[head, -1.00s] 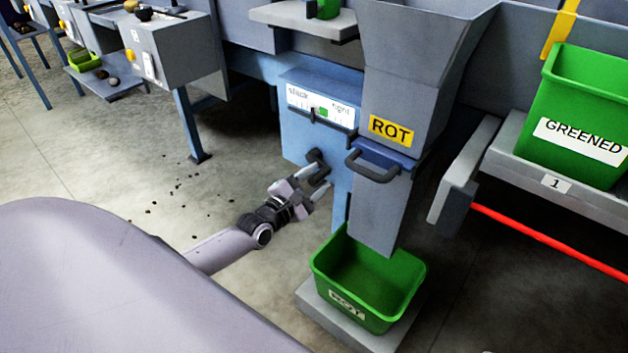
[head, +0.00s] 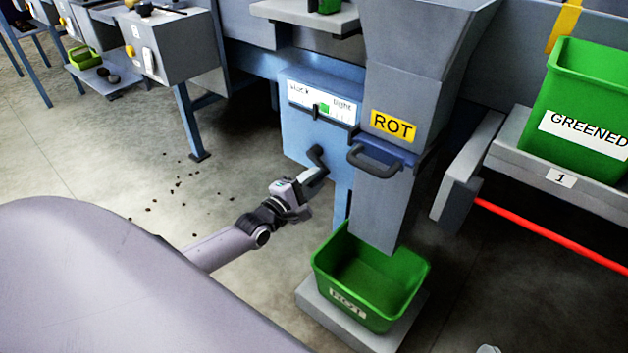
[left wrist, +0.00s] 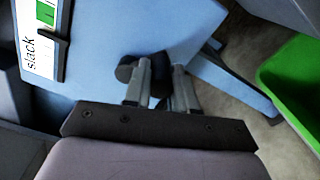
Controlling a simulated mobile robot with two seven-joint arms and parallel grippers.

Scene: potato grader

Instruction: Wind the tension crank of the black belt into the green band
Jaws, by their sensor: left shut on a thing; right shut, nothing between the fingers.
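The tension crank (head: 316,155) is a dark cranked handle on the blue housing (head: 303,140), left of the ROT chute. My left gripper (head: 316,174) is shut on the crank's grip; the fingers hide part of it. In the left wrist view the fingers (left wrist: 158,88) close around the dark grip. Above the crank is the slack–tight scale (head: 340,113) with a green band (head: 324,108). Its black pointer (head: 316,110) stands at the slack-side edge of the band. A small grey piece at the bottom edge appears to be my right gripper (head: 488,349), mostly out of frame.
The ROT chute (head: 410,70) and its dark handle (head: 372,165) stand close right of the crank. A green ROT bin (head: 420,275) is below on a grey plinth. A GREENED bin (head: 590,90) is at right. Floor left of my arm is open, with scattered crumbs.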

